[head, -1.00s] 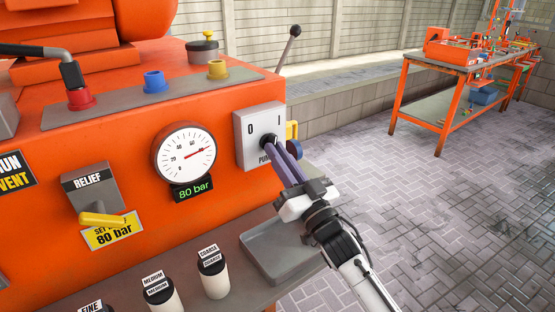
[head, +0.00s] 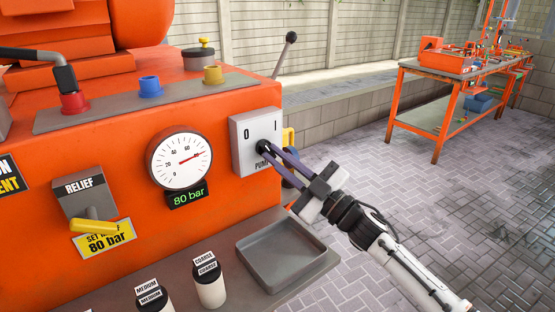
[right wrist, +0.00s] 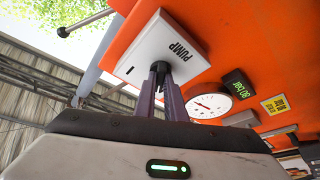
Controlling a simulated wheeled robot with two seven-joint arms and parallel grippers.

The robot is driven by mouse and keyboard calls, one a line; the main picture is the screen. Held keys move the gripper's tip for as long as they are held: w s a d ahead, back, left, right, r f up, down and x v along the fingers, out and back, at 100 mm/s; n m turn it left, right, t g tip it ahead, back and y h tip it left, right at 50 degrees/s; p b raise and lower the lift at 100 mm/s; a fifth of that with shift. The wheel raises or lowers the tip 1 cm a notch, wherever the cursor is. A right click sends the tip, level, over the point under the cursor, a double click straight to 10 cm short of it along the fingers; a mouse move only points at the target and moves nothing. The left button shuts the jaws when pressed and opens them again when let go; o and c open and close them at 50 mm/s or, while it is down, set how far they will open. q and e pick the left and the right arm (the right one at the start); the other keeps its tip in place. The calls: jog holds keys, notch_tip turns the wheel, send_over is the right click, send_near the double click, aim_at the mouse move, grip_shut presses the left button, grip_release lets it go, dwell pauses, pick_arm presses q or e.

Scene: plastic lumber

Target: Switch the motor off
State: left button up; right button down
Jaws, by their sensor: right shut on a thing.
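The pump switch is a light grey box (head: 243,155) marked 0, I and PUMP on the orange machine's front (head: 110,150). It also shows in the right wrist view (right wrist: 150,52). A dark knob sits in its middle. My right gripper (head: 270,152) is shut on this knob, and its purple fingers reach to the box from the lower right. In the right wrist view the fingertips (right wrist: 160,72) meet at the knob; they hide most of it, so I cannot tell which mark it points to. My left gripper is not in view.
A dial gauge (head: 180,160) above an 80 bar display and a yellow-handled relief lever (head: 93,228) are left of the switch. A grey tray (head: 285,255) and labelled canisters (head: 209,283) stand on the ledge below. An orange workbench (head: 450,80) is at the back right.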

jog(key=shift+n+g, duration=0.3)
jog(key=shift+n, duration=0.1)
jog(key=c, duration=1.8)
grip_release()
jog(key=shift+d, duration=0.1)
jog(key=v, duration=1)
jog(key=shift+s+f+b, duration=0.1)
jog(key=shift+b, duration=0.3)
